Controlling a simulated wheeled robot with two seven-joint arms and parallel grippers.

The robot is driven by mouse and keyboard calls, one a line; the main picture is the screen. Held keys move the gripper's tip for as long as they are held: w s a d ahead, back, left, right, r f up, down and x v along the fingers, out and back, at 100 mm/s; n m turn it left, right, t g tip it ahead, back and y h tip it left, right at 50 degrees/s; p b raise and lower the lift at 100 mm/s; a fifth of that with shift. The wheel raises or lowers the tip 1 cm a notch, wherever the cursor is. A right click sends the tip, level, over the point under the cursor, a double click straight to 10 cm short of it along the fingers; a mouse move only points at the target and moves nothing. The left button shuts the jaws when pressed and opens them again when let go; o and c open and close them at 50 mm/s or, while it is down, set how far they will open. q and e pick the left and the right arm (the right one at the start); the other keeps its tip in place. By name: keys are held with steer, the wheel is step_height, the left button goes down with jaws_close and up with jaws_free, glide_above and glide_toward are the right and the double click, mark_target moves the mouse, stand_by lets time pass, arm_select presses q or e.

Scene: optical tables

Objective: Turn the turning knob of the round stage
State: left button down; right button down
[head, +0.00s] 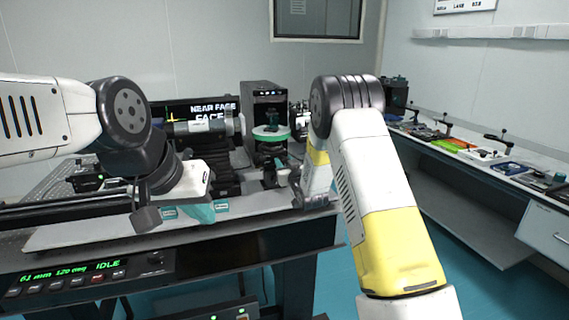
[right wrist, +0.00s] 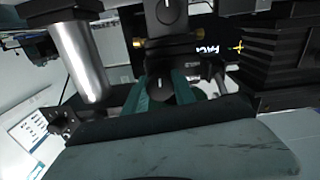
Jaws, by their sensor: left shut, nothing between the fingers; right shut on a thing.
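The round stage (head: 271,133) with a green rim stands on the bench in the middle of the head view. My right arm reaches in from the right, and its gripper (head: 283,172) is low at the front of the stage, partly hidden by my wrist. In the right wrist view the teal fingers of my right gripper (right wrist: 168,92) are shut on a black turning knob (right wrist: 160,90) with a white mark. My left gripper (head: 202,211) is shut and empty, low over the bench's front, left of the stage and apart from it.
A second marked dial (right wrist: 168,12) sits beyond the held knob. A horizontal cylinder on a black mount (head: 200,128) stands left of the stage, a black tower (head: 264,95) behind it. A control panel (head: 90,275) reads IDLE. A side bench (head: 470,150) holds several small items.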

steer(key=shift+n, duration=1)
steer(key=c, duration=1)
jaws_free()
steer(key=shift+v, duration=3.95)
steer(key=shift+r, duration=0.1)
